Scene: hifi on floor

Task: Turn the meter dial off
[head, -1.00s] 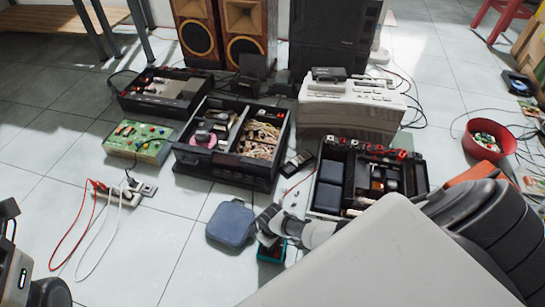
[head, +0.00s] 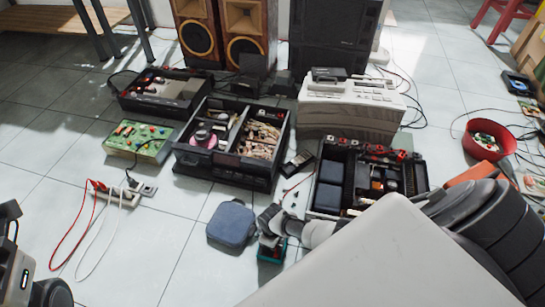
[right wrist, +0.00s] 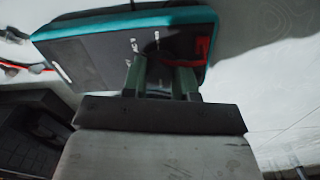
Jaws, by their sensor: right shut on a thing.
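The meter (head: 268,254) is a small dark device with a teal rim, on the tiled floor at the lower middle of the head view. In the right wrist view the meter (right wrist: 90,52) shows its dark face with white marks and a red patch. My right gripper (right wrist: 160,67) is at the face, its two green-grey fingers shut on the dial, which they mostly hide. In the head view my right gripper (head: 270,238) reaches the meter from above, and my arm covers part of the floor. My left gripper is not clearly in view.
A blue-grey pouch (head: 231,223) lies just left of the meter. An open black toolbox (head: 322,199) stands behind right, and another black box (head: 225,171) behind left. A power strip (head: 120,196) with red and white cables lies at left. Bare tile lies between.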

